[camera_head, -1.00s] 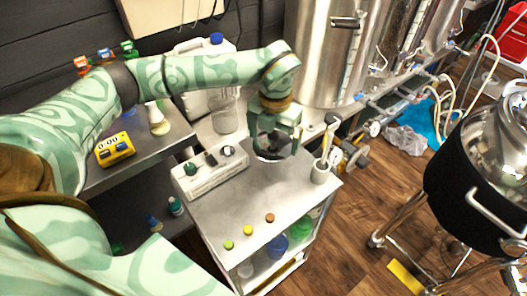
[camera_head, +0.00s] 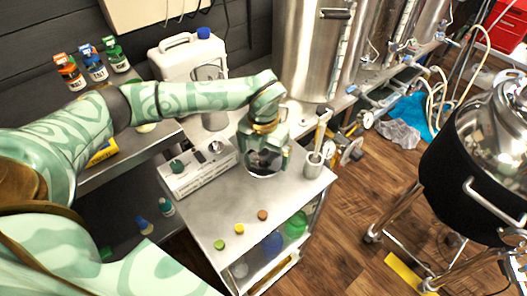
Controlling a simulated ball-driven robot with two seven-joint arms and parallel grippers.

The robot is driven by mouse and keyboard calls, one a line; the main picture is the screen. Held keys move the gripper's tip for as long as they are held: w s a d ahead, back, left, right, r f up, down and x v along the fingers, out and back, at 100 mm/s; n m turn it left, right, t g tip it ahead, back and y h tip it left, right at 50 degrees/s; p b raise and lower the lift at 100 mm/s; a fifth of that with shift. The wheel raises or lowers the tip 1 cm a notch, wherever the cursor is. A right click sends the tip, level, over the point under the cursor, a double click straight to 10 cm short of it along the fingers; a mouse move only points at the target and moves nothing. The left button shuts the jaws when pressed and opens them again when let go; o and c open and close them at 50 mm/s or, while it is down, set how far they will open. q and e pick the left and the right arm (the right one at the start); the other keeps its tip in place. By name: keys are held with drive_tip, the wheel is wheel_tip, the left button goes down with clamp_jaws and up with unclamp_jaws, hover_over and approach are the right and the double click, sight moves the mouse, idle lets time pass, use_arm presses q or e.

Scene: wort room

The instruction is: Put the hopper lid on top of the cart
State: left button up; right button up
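My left gripper (camera_head: 266,160) points down over the back of the grey metal cart (camera_head: 250,205). Its two fingers are set wide apart. A round disc with a pale, shiny rim (camera_head: 265,174), which looks like the hopper lid, shows between and below the fingers. The gripper hides much of it. I cannot tell whether the fingers press on it, or whether it rests on the cart top. My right gripper is not in view.
The cart also carries a white instrument box (camera_head: 198,170), a cup of tools (camera_head: 313,165) and small green, yellow and brown discs (camera_head: 239,229). The cart's middle is clear. A steel vessel (camera_head: 310,50) stands behind, and a black-jacketed kettle (camera_head: 470,165) at right.

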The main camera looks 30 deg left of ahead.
sight(264, 151)
use_arm(q)
wheel_tip(264, 151, up, 12)
drive_tip(key=p, duration=0.3)
drive_tip(key=shift+r+p, duration=0.15)
drive_tip(key=shift+p, duration=0.25)
